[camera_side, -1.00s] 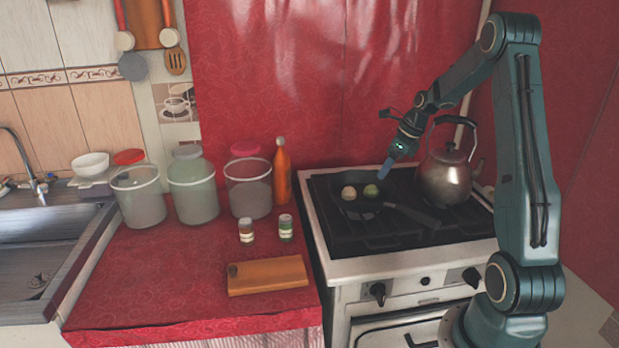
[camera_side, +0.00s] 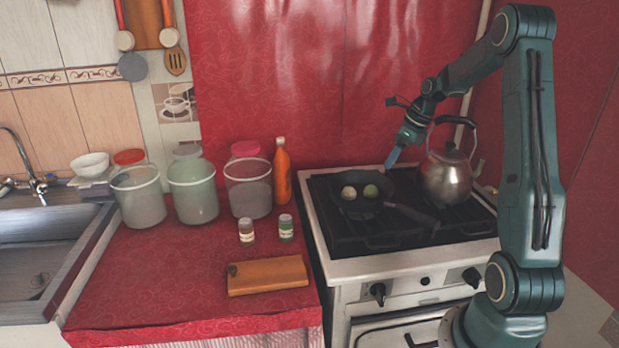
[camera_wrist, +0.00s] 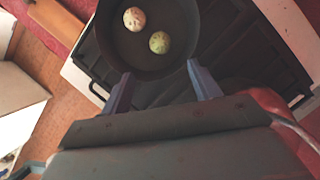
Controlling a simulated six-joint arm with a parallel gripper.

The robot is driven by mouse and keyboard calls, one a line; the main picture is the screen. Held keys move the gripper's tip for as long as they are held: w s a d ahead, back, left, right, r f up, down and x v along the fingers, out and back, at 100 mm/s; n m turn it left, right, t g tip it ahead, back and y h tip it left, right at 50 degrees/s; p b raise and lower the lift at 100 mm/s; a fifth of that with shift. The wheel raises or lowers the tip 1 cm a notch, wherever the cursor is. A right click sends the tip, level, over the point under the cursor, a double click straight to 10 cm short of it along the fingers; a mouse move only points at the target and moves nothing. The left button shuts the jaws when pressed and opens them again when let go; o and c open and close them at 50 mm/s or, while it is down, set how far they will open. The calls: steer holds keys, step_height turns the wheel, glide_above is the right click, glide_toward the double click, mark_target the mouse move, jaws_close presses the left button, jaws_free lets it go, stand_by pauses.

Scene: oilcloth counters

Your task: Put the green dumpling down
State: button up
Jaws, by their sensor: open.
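The green dumpling (camera_side: 371,191) rests in the dark frying pan (camera_side: 364,208) on the stove. A pale dumpling (camera_side: 349,193) lies beside it on the left. In the wrist view the green dumpling (camera_wrist: 159,42) sits near the pan's middle, with the pale dumpling (camera_wrist: 134,19) up and to its left. My gripper (camera_side: 391,160) is above and to the right of the pan in the side view. In the wrist view its two fingers (camera_wrist: 163,88) are spread wide with nothing between them. The green dumpling lies beyond the fingertips, clear of them.
A metal kettle (camera_side: 449,177) stands on the stove close to the right of my gripper. The pan's handle (camera_side: 411,214) points right. On the red counter are large jars (camera_side: 193,190), an orange bottle (camera_side: 282,172), small spice jars (camera_side: 286,228) and a wooden board (camera_side: 267,275).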

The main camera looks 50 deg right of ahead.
steer(key=s+a+r+n, duration=0.1)
steer(key=a+r+n, duration=0.4)
steer(key=a+n, duration=0.45)
steer(key=s+a+r+n, duration=0.1)
steer(key=a+r+n, duration=0.5)
steer(key=a, duration=0.7)
steer(key=s+a+n+t, duration=0.1)
steer(key=s+a+n, duration=1.1)
steer(key=n, duration=0.6)
steer(key=shift+s+a+f+n+h, duration=0.15)
steer(key=shift+s+f+n+h, duration=0.25)
steer(key=shift+s, duration=0.8)
